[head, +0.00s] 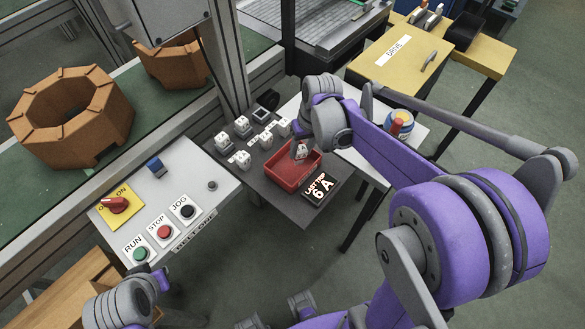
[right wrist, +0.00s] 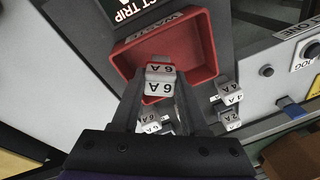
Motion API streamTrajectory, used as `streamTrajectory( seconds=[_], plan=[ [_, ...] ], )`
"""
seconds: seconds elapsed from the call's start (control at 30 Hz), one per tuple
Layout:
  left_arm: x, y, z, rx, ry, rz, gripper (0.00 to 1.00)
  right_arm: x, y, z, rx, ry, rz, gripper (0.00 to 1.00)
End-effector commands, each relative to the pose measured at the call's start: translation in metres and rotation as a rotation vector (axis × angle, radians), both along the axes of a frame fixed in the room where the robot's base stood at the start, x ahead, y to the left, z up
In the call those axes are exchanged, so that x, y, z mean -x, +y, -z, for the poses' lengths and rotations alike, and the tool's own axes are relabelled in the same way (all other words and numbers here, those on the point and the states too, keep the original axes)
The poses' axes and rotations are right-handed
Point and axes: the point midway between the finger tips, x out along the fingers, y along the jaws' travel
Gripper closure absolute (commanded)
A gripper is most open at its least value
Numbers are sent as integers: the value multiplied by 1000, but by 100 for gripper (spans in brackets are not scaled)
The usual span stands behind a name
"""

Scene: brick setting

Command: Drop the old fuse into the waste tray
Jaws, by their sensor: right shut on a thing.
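The waste tray (head: 283,183) is a red, open box on the dark panel; it also shows in the right wrist view (right wrist: 204,30). My right gripper (head: 300,149) is shut on the old fuse (right wrist: 159,86), a small white block marked 6 A. In the right wrist view the fuse appears in front of the tray's opening, between the fingers (right wrist: 157,105). In the head view it shows at the tray's back right part, and its exact height over the tray is hard to judge. My left gripper (head: 162,275) is at the lower left, mostly hidden by its wrist.
Several white fuses (head: 243,158) stand in holders left of and behind the tray. A black LAST TRIP 6 A display (head: 321,188) lies at its right. A light switch panel (head: 205,200) with buttons is at left. A yellow table (head: 405,60) stands at the back right.

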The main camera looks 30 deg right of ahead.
Motion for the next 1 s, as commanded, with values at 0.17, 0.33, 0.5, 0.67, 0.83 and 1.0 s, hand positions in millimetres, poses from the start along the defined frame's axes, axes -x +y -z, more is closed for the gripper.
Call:
streamTrajectory(
  seconds=[0.17, 0.33, 0.5, 0.67, 0.83, 1.0],
  plan=[
    [3, 0, 10, 0, 5, 0, 100, 0, 0, 14, 0, 0, 0, 100],
    [2, 0, 10, 0, 5, 0, 100, 0, 0, 13, 0, -1, 0, 100],
    [2, 0, 9, 0, 5, 0, 100, 0, 0, 13, 0, -1, 0, 38],
    [2, 0, 9, 0, 5, 0, 100, 0, 0, 13, 0, -1, 0, 21],
    [2, 0, 9, 0, 5, 0, 100, 0, 0, 13, 0, 0, 0, 21],
    [2, 0, 8, 0, 4, 0, 100, 1, -1, 4, 0, -1, 1, 21]
  ],
)
